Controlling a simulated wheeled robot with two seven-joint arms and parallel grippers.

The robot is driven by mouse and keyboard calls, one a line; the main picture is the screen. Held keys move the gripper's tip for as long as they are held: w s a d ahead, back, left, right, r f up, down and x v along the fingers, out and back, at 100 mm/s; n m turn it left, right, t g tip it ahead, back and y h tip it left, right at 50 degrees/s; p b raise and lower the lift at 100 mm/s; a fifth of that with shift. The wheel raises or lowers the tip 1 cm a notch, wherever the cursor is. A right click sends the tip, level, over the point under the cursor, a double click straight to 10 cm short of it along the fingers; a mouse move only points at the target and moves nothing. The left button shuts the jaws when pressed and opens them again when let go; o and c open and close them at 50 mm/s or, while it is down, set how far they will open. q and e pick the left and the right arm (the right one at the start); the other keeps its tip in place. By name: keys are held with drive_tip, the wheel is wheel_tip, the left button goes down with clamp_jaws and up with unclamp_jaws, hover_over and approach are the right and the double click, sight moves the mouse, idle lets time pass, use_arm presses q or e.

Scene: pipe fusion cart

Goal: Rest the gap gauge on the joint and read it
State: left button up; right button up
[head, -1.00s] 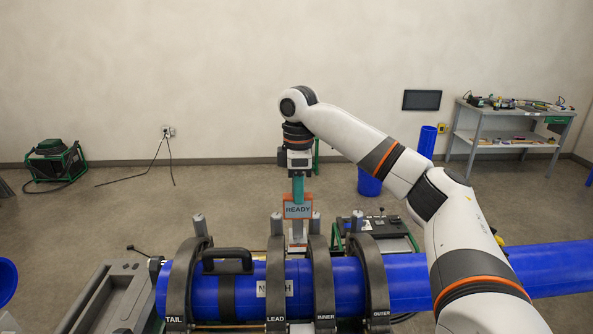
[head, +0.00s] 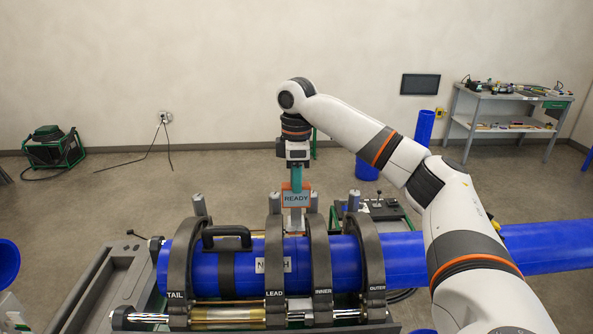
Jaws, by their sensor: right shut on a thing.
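The gap gauge (head: 296,198) is an upright piece with an orange-framed display that reads READY. My right gripper (head: 297,175) is shut on its teal upper part and points straight down. The gauge's grey lower end (head: 296,220) is at the far upper side of the blue pipe (head: 240,270), between the clamps marked LEAD (head: 274,260) and INNER (head: 320,260). I cannot tell whether it touches the pipe. The joint line is hard to make out; a white label (head: 273,265) lies partly behind the LEAD clamp. My left gripper is out of view.
The TAIL clamp (head: 178,265) and OUTER clamp (head: 373,265) also ring the pipe. A black handle (head: 227,233) stands on top of it. The blue pipe continues right (head: 550,245), behind my right arm. A workbench (head: 508,118) stands at the back right.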

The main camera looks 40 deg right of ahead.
sight(297, 205)
drive_tip(key=shift+f, duration=3.15)
drive_tip(key=shift+s+f+p, duration=0.15)
drive_tip(key=shift+f+p, duration=0.05)
drive_tip(key=shift+p, duration=0.3)
idle(2.9)
idle(0.4)
